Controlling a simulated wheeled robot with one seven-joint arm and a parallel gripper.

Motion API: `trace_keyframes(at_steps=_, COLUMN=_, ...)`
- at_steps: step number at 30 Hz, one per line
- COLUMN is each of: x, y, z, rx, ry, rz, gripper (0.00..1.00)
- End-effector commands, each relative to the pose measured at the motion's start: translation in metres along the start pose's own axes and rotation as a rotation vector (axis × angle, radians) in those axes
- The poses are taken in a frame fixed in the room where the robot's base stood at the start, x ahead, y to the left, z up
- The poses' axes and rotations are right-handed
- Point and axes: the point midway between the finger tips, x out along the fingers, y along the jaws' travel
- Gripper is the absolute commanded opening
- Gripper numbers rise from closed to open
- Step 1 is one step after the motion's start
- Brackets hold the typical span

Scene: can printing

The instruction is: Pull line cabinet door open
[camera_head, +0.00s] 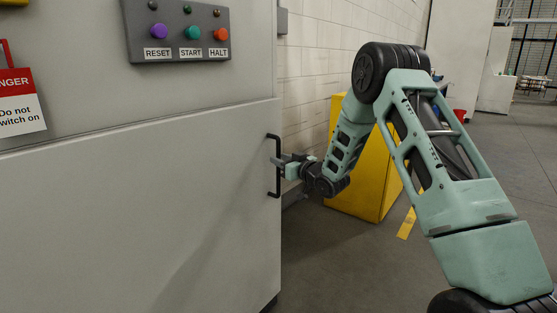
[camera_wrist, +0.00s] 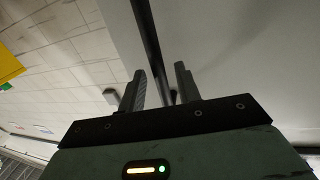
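The line cabinet door (camera_head: 130,210) is a large light grey panel, and it looks flush with the cabinet. A black vertical bar handle (camera_head: 278,185) is fixed near its right edge. A gap shows between the bar and the right finger. Whether the left finger touches the bar is hard to tell.
Above the door, a control panel (camera_head: 178,12) carries RESET, START and HALT buttons. A red and white danger tag (camera_head: 18,102) hangs at the left. A yellow box (camera_head: 357,200) stands behind my arm by the white wall (camera_head: 318,75). Open floor (camera_head: 335,265) lies right of the cabinet.

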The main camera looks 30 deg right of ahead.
Motion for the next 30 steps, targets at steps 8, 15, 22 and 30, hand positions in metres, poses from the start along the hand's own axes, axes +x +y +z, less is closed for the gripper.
trace_keyframes(at_steps=8, x=0.019, y=0.0, z=0.0, rx=0.001, ry=0.001, rz=0.001, gripper=0.33)
trace_keyframes(at_steps=15, x=0.02, y=0.0, z=0.0, rx=0.001, ry=0.0, rz=0.001, gripper=0.33)
trace_keyframes(at_steps=22, x=0.019, y=0.0, z=0.0, rx=0.001, ry=0.0, rz=0.001, gripper=0.0)
trace_keyframes(at_steps=30, x=0.02, y=-0.006, z=0.001, rx=0.001, ry=-0.001, rz=0.004, gripper=0.0)
